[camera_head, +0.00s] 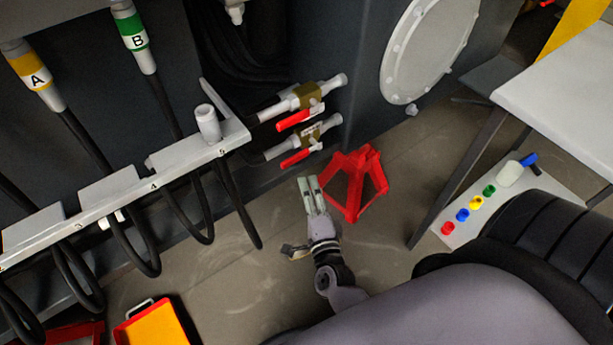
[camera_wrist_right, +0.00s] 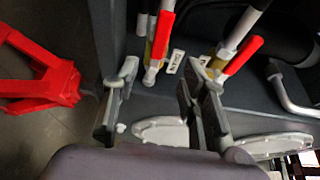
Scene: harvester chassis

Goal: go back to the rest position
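My right gripper (camera_head: 309,182) is in the middle of the head view, pointing up the picture. It appears in front of the two ball valves. In the right wrist view its two fingers (camera_wrist_right: 158,100) stand apart with nothing between them. My left gripper is in neither view. The upper valve has a red handle (camera_head: 293,120) and the lower valve has a red handle (camera_head: 296,158). Both handles also show at the top of the wrist view, beyond the fingers.
A red jack stand (camera_head: 354,182) stands on the floor just right of my right gripper. A grey table (camera_head: 560,95) is at right, with a board (camera_head: 462,232) of coloured buttons below it. A rail (camera_head: 130,185) with hanging black hoses is at left. A yellow-red tray (camera_head: 155,328) lies bottom left.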

